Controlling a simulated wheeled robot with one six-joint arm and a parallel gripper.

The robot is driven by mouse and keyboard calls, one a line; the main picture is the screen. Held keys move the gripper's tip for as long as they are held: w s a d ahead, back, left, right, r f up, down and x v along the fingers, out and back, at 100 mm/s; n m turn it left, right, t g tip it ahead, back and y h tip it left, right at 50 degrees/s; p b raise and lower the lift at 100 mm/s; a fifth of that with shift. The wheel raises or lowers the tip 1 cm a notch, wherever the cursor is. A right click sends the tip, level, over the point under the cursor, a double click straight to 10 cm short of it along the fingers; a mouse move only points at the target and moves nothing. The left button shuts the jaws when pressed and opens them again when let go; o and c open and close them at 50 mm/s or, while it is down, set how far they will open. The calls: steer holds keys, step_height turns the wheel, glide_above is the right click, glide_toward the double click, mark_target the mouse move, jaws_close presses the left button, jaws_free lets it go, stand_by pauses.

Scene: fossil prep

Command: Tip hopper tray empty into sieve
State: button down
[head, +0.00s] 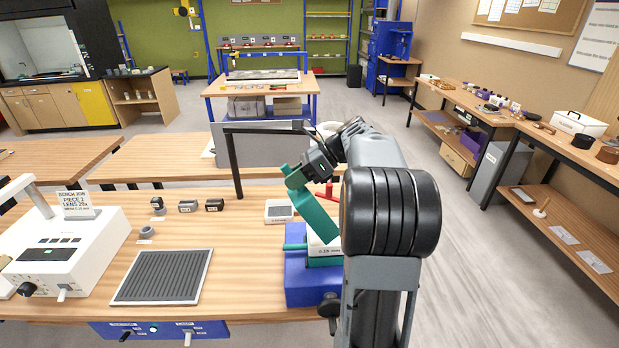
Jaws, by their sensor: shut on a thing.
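A teal tray (314,218), which I take to be the hopper tray, hangs steeply tilted from my gripper (303,176), its lower end down to the right. My gripper is shut on its upper end. Below the tray is a white-sided unit labelled 0.75 mm (326,250), likely the sieve, on a blue base (304,284). The tray's lower end overlaps this unit in the view; I cannot tell whether they touch. My arm hides the right side of the unit. The inside of the tray and any contents cannot be seen.
A dark ribbed mat (163,277) and a white instrument (62,250) occupy the bench's left. Small dark blocks (201,205) and a white display device (279,211) lie behind. A black upright frame (236,165) stands behind the tray. Bare wood (236,255) lies between mat and blue base.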

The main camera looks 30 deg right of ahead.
steer(key=w+a+f+n+g+h+b, duration=0.1)
steer(key=a+f+g+h+b, duration=0.1)
steer(key=a+f+h+b, duration=0.3)
steer(key=shift+a+f+h, duration=1.45)
steer(key=shift+f+h, duration=0.8)
steer(key=shift+h, duration=1.25)
